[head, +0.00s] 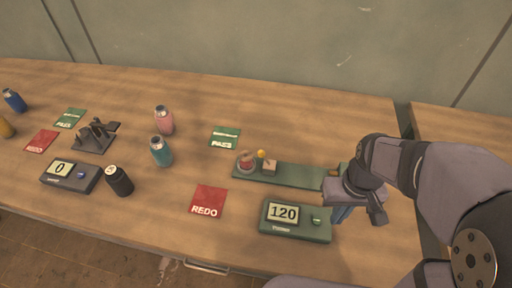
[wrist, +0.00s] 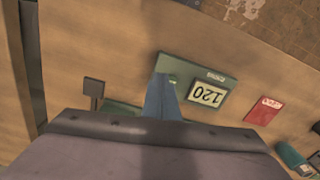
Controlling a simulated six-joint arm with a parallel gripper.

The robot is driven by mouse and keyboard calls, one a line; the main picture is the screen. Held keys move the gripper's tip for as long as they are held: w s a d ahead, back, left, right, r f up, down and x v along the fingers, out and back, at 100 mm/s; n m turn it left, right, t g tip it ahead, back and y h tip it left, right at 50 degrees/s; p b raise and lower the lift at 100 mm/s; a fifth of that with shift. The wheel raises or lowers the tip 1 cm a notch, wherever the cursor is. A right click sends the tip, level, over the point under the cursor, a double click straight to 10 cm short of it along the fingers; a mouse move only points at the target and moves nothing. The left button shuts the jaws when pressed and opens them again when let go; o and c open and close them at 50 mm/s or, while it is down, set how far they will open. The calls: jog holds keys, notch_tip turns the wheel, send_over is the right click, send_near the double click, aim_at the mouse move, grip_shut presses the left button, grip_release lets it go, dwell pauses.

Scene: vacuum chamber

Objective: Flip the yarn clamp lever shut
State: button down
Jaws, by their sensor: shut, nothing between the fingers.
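A long green board (head: 300,178) carries a small red-topped round piece (head: 246,160), a yellow knob (head: 262,154) and a wooden block (head: 270,166) at its left part. Its right end is partly hidden by my wrist. In the wrist view, a dark square-headed upright piece (wrist: 95,87) stands by a visible strip of the board (wrist: 122,108); I cannot tell whether it is the clamp lever. My gripper (head: 342,214) is shut and empty, with blue fingers, in front of the board's right end. In the wrist view the fingers (wrist: 160,98) appear beside the green timer box.
The green timer box (head: 296,222) reading 120 is close to the left of my fingers. A red REDO card (head: 208,201) and a green card (head: 225,137) lie left. Bottles, a black device (head: 97,136) and a grey box (head: 70,177) stand farther left. The table's right edge is near.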

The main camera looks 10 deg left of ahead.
jog(key=w+a+r+n, duration=0.3)
jog(key=w+a+n, duration=0.15)
jog(key=w, duration=0.25)
notch_tip(320, 180, up, 5)
jog(key=n+y, duration=0.3)
jog(key=n, duration=1)
send_over(265, 159)
jog(key=a, duration=0.3)
jog(key=shift+a+r+g, duration=0.3)
jog(key=shift+a, duration=0.35)
jog(key=p+x, duration=0.2)
jog(key=x, duration=0.8)
jog(key=shift+d+p, duration=0.15)
jog(key=shift+p, duration=0.15)
jog(key=shift+w+d+r+p, duration=0.1)
jog(key=shift+d+p, duration=0.2)
jog(key=shift+d, duration=0.3)
jog(key=shift+w+d+r+p, duration=0.1)
jog(key=shift+d+p, duration=0.15)
jog(key=shift+d, duration=0.35)
jog(key=shift+w+d+f, duration=0.1)
jog(key=shift+d, duration=0.55)
